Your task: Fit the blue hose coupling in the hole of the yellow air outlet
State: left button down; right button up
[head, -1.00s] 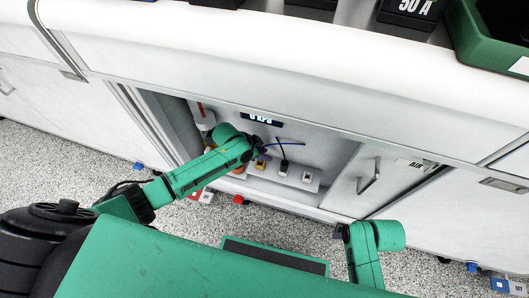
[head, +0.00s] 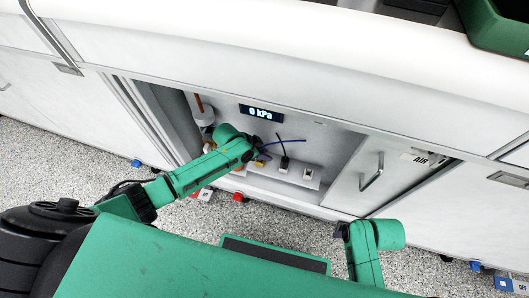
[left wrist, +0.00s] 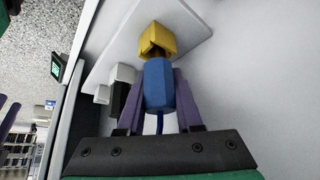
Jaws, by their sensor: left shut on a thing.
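The blue hose coupling (left wrist: 158,86) is held between the purple fingers of my left gripper (left wrist: 160,98) in the left wrist view. Its far end points at the yellow air outlet (left wrist: 158,38) and is close to the outlet's dark opening; I cannot tell whether it has entered. In the head view the yellow outlet (head: 261,162) shows beside my left gripper (head: 257,154), which mostly hides the coupling. A thin blue hose (head: 292,139) shows to the right of it. My right gripper (head: 341,231) is small and dark, low outside the cabinet; its jaws cannot be made out.
A black outlet (head: 284,164) and a white outlet (head: 308,174) stand right of the yellow one inside the open cabinet bay. A display (head: 262,113) above reads 0 kPa. A handled door marked AIR (head: 371,172) is at the right. The counter edge overhangs the bay.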

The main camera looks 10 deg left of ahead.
pick_arm(q)
jog(key=shift+f+b, duration=0.45)
jog(key=shift+f, duration=0.25)
pick_arm(e)
jog(key=shift+f, duration=0.5)
pick_arm(q)
jog(key=c, duration=0.5)
grip_release()
jog(key=shift+a+r+p, duration=0.15)
jog(key=shift+r+p, duration=0.15)
jog(key=shift+r, duration=0.05)
pick_arm(e)
jog(key=shift+r, duration=2.55)
pick_arm(q)
jog(key=p+v, duration=0.3)
jog(key=v, duration=0.3)
jog(key=p+v, duration=0.2)
jog(key=v, duration=0.6)
pick_arm(e)
jog(key=s+d+f, duration=0.1)
jog(key=s+f, duration=0.1)
jog(key=f, duration=0.4)
jog(key=s+d+f, duration=0.1)
jog(key=s+f, duration=0.1)
jog(key=f, duration=0.5)
jog(key=shift+s+d+h, duration=0.25)
jog(key=shift+h, duration=0.05)
pick_arm(q)
jog(key=shift+f, duration=0.1)
